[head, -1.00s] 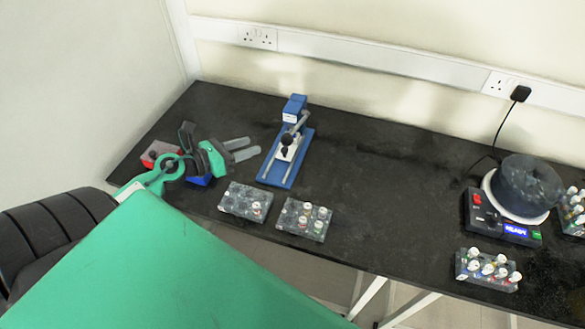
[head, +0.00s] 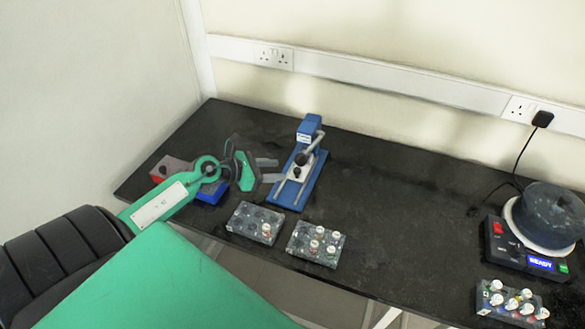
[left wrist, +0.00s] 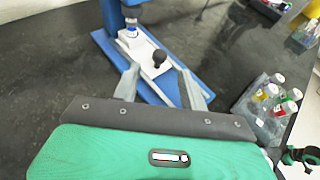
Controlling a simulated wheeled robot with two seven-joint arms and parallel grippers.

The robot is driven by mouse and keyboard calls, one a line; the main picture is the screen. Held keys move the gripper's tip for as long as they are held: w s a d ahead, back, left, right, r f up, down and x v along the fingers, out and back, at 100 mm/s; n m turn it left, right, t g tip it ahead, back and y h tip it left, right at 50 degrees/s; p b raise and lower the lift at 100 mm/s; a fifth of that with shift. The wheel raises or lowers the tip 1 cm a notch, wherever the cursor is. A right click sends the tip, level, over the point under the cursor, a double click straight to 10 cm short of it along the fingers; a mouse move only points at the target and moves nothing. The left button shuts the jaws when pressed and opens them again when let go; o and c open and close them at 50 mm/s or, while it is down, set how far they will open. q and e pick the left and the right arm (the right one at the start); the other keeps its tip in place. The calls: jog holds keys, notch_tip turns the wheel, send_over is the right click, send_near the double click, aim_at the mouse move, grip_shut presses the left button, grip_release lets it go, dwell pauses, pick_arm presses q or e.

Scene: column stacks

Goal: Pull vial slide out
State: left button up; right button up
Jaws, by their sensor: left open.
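The blue press-like device (head: 296,193) stands upright on the black bench, and it also shows in the left wrist view (left wrist: 107,45). Its white vial slide (left wrist: 146,50) carries a black knob (left wrist: 159,57) and sits between rails on the blue base. A small vial with a blue band (left wrist: 131,31) stands at the slide's far end. In the head view the slide (head: 298,173) is at the device's middle. My left gripper (head: 274,170) is open and empty beside the device, its fingers (left wrist: 159,88) pointing at the knob, one on either side, apart from it. My right gripper is out of view.
Two vial racks (head: 256,223) (head: 316,243) stand on the bench in front of the device. A red box (head: 170,168) and a blue one (head: 211,192) lie near my left arm. A round machine (head: 545,218) and another rack (head: 510,304) are at the right. The mid-bench is clear.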

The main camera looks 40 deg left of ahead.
aim_at(296, 170)
pick_arm(q)
jog(key=x, duration=0.4)
jog(key=shift+w+d+p, duration=0.2)
jog(key=shift+w+p, duration=0.2)
jog(key=shift+x, duration=0.95)
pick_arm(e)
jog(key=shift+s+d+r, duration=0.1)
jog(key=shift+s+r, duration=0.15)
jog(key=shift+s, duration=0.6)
pick_arm(q)
jog(key=shift+f, duration=0.1)
grip_shut()
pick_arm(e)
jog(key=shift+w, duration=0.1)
